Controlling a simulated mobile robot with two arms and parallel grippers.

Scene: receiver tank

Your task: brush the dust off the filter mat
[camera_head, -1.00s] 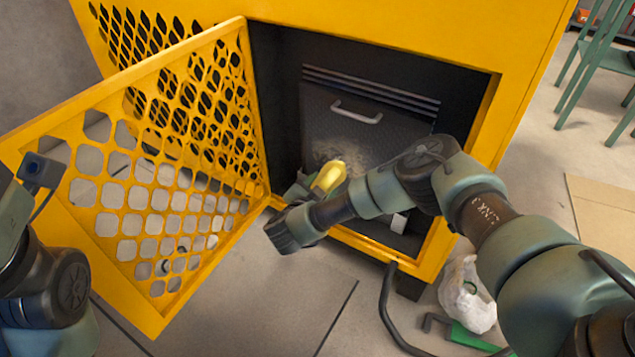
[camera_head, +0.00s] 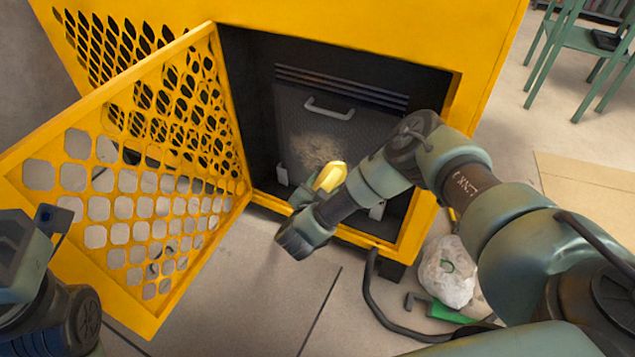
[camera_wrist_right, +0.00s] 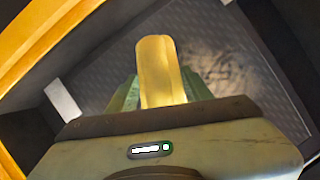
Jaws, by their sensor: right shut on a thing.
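The filter mat (camera_head: 365,133) is a dark grey textured panel with a light handle, inside the open yellow cabinet. A pale dust patch (camera_head: 312,146) marks its left-middle part. It shows as mottled marks in the right wrist view (camera_wrist_right: 222,68). My right gripper (camera_head: 318,190) is shut on a yellow handle (camera_head: 331,176), in front of the mat's lower part. The wrist view shows the yellow handle (camera_wrist_right: 154,70) between green fingers; its working end is hidden, so contact with the mat cannot be told. My left gripper (camera_head: 35,235) is at the left edge, fingers unclear.
The perforated yellow door (camera_head: 130,235) stands open on the left. The cabinet's yellow frame (camera_head: 425,215) borders the opening close to my right arm. A white bag (camera_head: 447,272), a green-handled tool (camera_head: 445,313) and a black hose (camera_head: 372,300) lie on the floor at right.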

